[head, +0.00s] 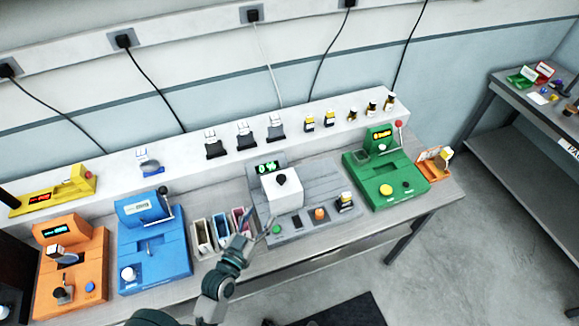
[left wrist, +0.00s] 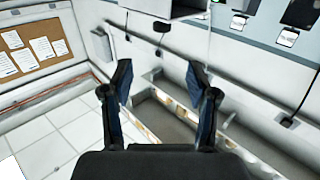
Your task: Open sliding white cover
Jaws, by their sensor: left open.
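The white cover (head: 284,193) is a box-shaped lid with a black knob (head: 281,180) on top. It sits on the grey machine (head: 322,179) in the middle of the bench, below a small green-lit display (head: 269,167). My left gripper (head: 250,236) is in front of the machine, to the lower left of the cover and apart from it. In the left wrist view its two fingers (left wrist: 160,85) are spread with nothing between them. A pale box with a dark edge shows at the top of that view; I cannot tell what it is. My right gripper is not in view.
Three small bins (head: 210,232) stand left of the grey machine, close to my left arm. A blue machine (head: 153,245) and an orange machine (head: 72,270) stand farther left. A green machine (head: 385,177) stands to the right. Small items line the back shelf.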

